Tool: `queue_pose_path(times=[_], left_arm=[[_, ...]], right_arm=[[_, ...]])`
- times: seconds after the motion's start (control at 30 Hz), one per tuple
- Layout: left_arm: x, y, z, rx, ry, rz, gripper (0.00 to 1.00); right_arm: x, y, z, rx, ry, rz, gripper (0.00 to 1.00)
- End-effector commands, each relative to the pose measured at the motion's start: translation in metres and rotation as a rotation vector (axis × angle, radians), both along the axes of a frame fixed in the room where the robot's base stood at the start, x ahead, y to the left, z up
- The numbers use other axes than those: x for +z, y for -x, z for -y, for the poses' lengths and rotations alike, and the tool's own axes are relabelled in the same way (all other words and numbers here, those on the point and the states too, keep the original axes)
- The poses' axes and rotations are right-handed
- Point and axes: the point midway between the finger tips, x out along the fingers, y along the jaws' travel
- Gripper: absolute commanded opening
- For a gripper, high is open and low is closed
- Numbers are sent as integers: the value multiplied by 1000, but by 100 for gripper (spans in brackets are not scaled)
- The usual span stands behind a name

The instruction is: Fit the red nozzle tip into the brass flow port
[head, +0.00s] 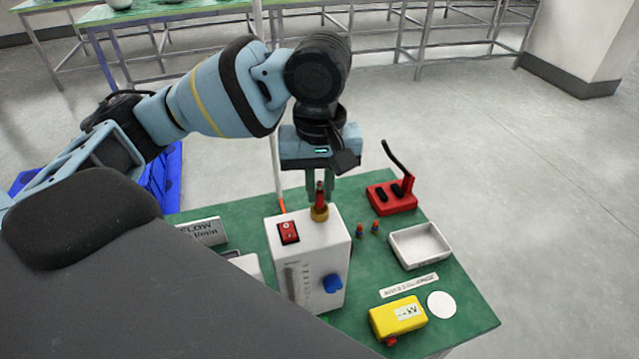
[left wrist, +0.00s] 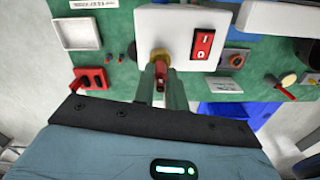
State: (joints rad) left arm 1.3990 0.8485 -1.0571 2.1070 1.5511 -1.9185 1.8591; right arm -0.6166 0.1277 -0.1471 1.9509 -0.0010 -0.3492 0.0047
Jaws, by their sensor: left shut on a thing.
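My left gripper (head: 319,186) points down over the white flow unit (head: 333,245) and is shut on the red nozzle tip (head: 320,198). The brass flow port (head: 319,213) stands on top of the unit, directly below the tip. The tip's lower end appears to meet the port; whether it sits inside cannot be told. In the left wrist view, the fingers (left wrist: 161,85) hold the red tip (left wrist: 160,76) in line with the brass port (left wrist: 159,55). The fingers hide part of the tip. My right gripper is not in view.
The unit carries a red rocker switch (head: 288,232) and a blue knob (head: 333,283). To its right on the green bench (head: 460,315) are small red-and-blue pieces (head: 375,227), a red stand with a black lever (head: 392,196), a white tray (head: 420,246) and a yellow meter (head: 397,318).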

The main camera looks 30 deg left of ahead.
Motion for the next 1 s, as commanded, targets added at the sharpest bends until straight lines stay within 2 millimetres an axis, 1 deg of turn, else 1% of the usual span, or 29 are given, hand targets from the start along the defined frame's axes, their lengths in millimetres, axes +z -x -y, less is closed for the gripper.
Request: queue_pose_path(times=[0.27, 1.0], left_arm=[[-2, 0, 0, 0, 0, 0, 0], [-17, 0, 0, 0, 1, 1, 0]], right_arm=[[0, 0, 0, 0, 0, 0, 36], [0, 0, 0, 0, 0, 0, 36]])
